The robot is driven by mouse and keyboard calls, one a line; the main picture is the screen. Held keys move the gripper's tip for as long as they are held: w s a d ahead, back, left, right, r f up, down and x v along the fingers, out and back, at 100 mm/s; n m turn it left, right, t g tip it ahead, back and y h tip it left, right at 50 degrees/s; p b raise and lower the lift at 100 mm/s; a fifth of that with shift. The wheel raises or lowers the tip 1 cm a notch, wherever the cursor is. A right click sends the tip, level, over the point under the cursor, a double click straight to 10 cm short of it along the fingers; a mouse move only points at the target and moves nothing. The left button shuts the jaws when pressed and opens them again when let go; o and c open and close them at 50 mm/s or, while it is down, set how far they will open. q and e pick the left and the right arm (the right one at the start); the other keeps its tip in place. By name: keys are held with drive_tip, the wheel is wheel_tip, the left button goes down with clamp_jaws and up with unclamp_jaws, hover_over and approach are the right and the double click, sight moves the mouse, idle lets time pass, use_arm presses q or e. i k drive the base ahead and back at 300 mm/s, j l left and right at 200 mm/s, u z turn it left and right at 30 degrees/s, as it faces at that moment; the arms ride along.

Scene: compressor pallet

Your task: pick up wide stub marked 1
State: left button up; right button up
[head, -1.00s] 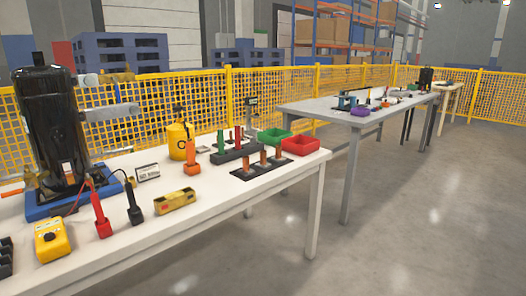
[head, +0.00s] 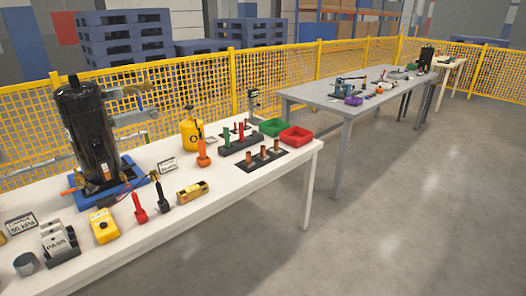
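Several copper stubs stand upright in a dark flat holder (head: 253,166) near the right end of the white table (head: 225,192). A middle copper stub (head: 263,153) shows between its neighbours. The stubs are too small to read any mark or to tell which is the wide one marked 1. Neither of my grippers is in view.
Behind the holder are a dark rack with green and red upright pieces (head: 241,132), a green bin (head: 273,127) and a red bin (head: 296,136). A black compressor (head: 88,135) stands at left. A grey table (head: 335,104) lies beyond open floor.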

sight(262, 157)
drive_tip(key=i+l+u, duration=0.1)
drive_tip(key=i+l, duration=0.2)
drive_tip(key=i, duration=0.2)
drive_tip(key=i+l, duration=0.4)
drive_tip(key=i, duration=0.15)
drive_tip(key=j+u, duration=0.05)
